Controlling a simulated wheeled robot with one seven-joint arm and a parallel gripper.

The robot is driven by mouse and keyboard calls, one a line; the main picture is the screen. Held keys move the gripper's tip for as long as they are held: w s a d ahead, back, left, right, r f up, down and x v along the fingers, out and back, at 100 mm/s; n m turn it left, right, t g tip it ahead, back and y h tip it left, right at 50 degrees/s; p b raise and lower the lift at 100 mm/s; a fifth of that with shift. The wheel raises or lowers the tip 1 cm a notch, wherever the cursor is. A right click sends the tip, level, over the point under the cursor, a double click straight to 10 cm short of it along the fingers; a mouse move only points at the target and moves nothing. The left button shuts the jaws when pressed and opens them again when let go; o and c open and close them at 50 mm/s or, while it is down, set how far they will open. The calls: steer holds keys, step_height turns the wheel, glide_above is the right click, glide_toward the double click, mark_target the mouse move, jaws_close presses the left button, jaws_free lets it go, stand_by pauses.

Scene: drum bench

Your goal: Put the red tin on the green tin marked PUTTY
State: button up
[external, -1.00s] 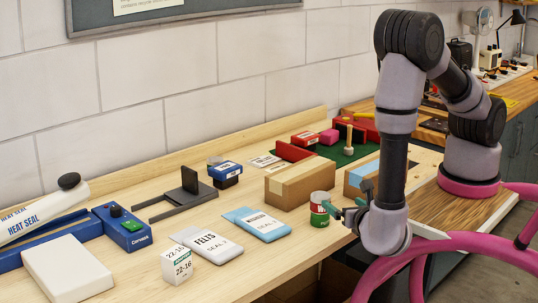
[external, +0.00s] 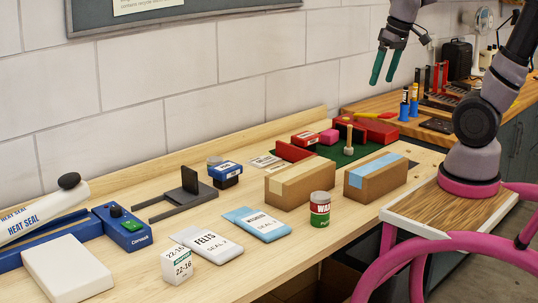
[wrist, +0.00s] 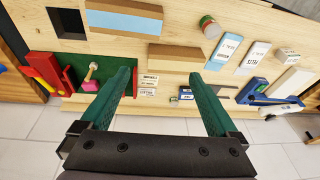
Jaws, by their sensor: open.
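The red tin (external: 320,201), with a pale label reading WAX, stands upright on top of the green tin (external: 320,222) near the bench's front edge. They look lined up and touching; the green tin's marking is not readable. In the wrist view the tins (wrist: 211,28) show small near the top, seen from above. My gripper (external: 384,70) is open and empty, high above the back of the bench and well apart from the tins. Its two green fingers (wrist: 160,76) are spread in the wrist view with nothing between them.
Two cardboard boxes (external: 300,184) (external: 376,178) stand behind and right of the tins. Flat packets (external: 257,224) and a small white box (external: 177,266) lie to the left. A blue-based heat sealer (external: 122,228) is at far left. Bare bench surrounds the tins' front.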

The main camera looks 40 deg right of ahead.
steer(key=d+r+m+t+y, duration=0.1)
steer(key=d+r+m+t, duration=0.2)
steer(key=r, duration=0.3)
steer(key=shift+s+d+r+m+t, duration=0.2)
steer(key=shift+s+m+t, duration=0.25)
steer(key=shift+m+t, duration=0.35)
